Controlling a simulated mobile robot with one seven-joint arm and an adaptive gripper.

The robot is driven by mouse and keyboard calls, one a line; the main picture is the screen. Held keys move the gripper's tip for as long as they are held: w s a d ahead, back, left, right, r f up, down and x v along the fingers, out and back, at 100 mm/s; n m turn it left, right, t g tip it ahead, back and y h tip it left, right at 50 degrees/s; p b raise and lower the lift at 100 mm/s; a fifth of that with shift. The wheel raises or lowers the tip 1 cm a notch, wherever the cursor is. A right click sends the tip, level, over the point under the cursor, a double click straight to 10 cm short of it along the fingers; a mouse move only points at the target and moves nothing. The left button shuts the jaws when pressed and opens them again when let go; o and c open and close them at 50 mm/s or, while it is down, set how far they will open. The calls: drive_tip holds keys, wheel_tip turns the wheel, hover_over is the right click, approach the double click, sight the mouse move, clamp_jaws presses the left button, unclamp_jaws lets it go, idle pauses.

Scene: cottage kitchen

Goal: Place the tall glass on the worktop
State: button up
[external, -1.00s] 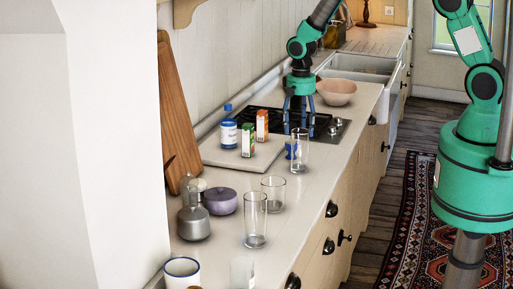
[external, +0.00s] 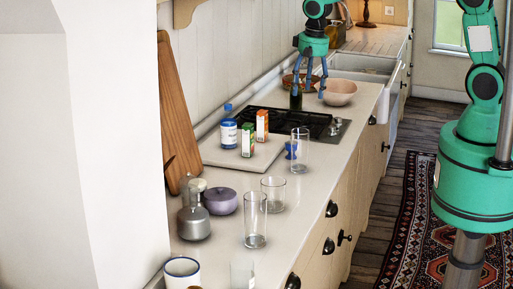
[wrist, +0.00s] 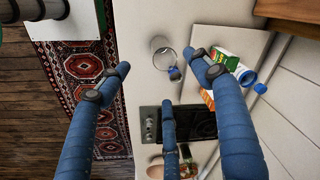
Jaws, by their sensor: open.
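A tall clear glass (external: 299,152) stands upright on the pale worktop (external: 312,190), beside a small blue cup and near the hob. A glass seen from above (wrist: 160,46) appears between my fingers in the wrist view, apart from them. Another tall clear glass (external: 255,222) stands upright nearer the camera, with a shorter glass (external: 273,190) just behind it. My gripper (external: 309,92) is open and empty, raised over the far side of the hob. Its spread fingers (wrist: 160,75) also show in the wrist view.
A board (external: 232,158) holds a blue-and-white tin (external: 228,134) and two cartons (external: 248,140). The hob (external: 292,121), a dark bottle (external: 296,99) and a pink bowl (external: 338,93) lie beyond. A purple pot (external: 220,201) and a grey flask (external: 194,222) stand left. The front strip is partly clear.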

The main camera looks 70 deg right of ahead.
drive_tip(key=s+a+r+n+t, duration=0.2)
drive_tip(key=s+a+r+n, duration=0.15)
drive_tip(key=s+r, duration=0.75)
drive_tip(key=s+a+r+n+t, duration=0.1)
drive_tip(key=s+a+r+n, duration=0.25)
drive_tip(key=s+r, duration=0.75)
drive_tip(key=s+a+r+n+t, duration=0.1)
drive_tip(key=s+r+n, duration=0.1)
drive_tip(key=s, duration=0.6)
drive_tip(key=shift+s+a+r, duration=0.3)
drive_tip(key=shift+a+r, duration=0.1)
drive_tip(key=shift+r, duration=0.5)
drive_tip(key=shift+f, duration=0.1)
wheel_tip(320, 180, down, 18)
drive_tip(key=b, duration=1.8)
